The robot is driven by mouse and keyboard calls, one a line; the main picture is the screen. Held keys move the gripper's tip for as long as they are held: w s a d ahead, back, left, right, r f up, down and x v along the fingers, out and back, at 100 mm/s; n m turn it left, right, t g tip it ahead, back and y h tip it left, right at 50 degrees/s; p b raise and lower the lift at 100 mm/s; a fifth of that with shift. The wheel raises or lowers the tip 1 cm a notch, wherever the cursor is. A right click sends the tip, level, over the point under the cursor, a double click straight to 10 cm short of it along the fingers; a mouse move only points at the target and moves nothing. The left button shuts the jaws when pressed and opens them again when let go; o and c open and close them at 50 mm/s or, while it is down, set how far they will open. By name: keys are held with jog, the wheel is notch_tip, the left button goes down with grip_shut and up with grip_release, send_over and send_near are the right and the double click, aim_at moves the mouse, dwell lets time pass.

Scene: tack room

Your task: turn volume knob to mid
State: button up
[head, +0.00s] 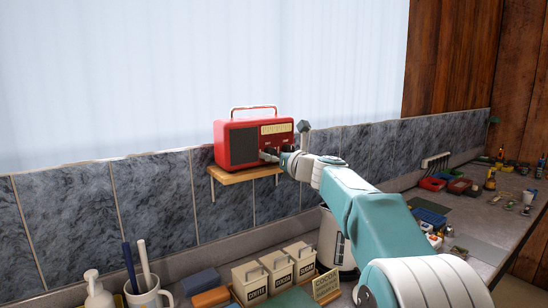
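A red radio (223,132) with a dark speaker grille, a pale dial panel and a carrying handle stands upright on a small wooden shelf (232,178) against the tiled wall. My gripper (271,153) is at the lower right of the radio's front, below the dial panel. Its dark fingers are against or just in front of the radio's face; I cannot tell if they touch. The volume knob cannot be made out; the gripper covers that part of the front. Whether the fingers are open or shut is too small to see.
Below the shelf is a counter with lidded canisters (249,284), a mug with pens (149,297), a pump bottle (99,293) and a small sign (326,286). A metal container (330,240) stands near my arm. Small trays and bottles crowd the right side.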

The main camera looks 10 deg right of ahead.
jog(key=shift+r, duration=0.1)
jog(key=v, duration=1.2)
jog(key=shift+a, duration=0.1)
jog(key=s+a+f+n+g+h, duration=0.1)
jog(key=s+a+f+n+g, duration=0.4)
jog(key=s+n, duration=0.4)
jog(key=s+a+f+n+g, duration=0.2)
jog(key=s+a+f+n, duration=0.35)
jog(key=s+n, duration=0.3)
jog(key=s+d+f+n+g+h, duration=0.1)
jog(key=s+d+f+n+h, duration=0.1)
jog(key=s+f+n, duration=0.4)
jog(key=s+d+f+n+g+h, duration=0.2)
jog(key=s+d+f+n+h, duration=0.1)
jog(key=s+f+n, duration=0.4)
jog(key=s+n+h, duration=0.1)
jog(key=s+n, duration=0.1)
jog(key=s, duration=0.2)
jog(key=shift+g+h, duration=0.3)
jog(key=shift+h, duration=0.1)
